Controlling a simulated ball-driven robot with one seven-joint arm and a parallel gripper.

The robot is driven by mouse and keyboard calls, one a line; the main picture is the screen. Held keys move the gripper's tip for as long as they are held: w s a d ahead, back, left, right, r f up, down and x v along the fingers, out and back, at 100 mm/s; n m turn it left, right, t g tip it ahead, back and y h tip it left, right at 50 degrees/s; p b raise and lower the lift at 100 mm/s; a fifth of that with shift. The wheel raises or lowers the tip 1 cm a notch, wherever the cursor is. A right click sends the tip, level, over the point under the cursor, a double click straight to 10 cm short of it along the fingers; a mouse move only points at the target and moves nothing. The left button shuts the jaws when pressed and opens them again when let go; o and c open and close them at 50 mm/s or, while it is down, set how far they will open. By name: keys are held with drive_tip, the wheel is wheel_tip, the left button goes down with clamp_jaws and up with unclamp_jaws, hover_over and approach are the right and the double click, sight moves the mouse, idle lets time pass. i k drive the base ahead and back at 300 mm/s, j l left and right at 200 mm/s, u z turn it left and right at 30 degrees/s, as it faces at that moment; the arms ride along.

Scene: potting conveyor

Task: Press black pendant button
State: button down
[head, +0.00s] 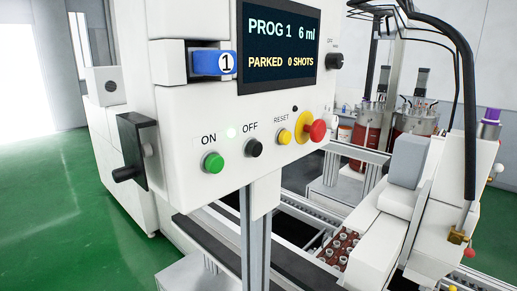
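A white control panel (190,112) stands on a grey metal post. A black button (254,147) labelled OFF sticks out of its lower face. A green button (213,162) labelled ON is to its left, and a yellow button (284,136) labelled RESET is to its right. A red mushroom button on a yellow collar (316,130) is farther right. The screen (279,43) above reads PROG 1, 6 ml, PARKED, 0 SHOTS. My gripper does not show in this view.
A dark box with a black handle (128,172) juts out left of the panel. A blue tab marked 1 (213,63) is beside the screen. Right are a white machine head (408,161) with a black hose and a tray of small pots (338,248). Green floor (45,200) is clear at left.

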sight(254, 148)
drive_tip(key=i+z, duration=0.25)
drive_tip(key=z, duration=0.15)
drive_tip(key=i+j+z, duration=0.2)
drive_tip(key=z, duration=0.25)
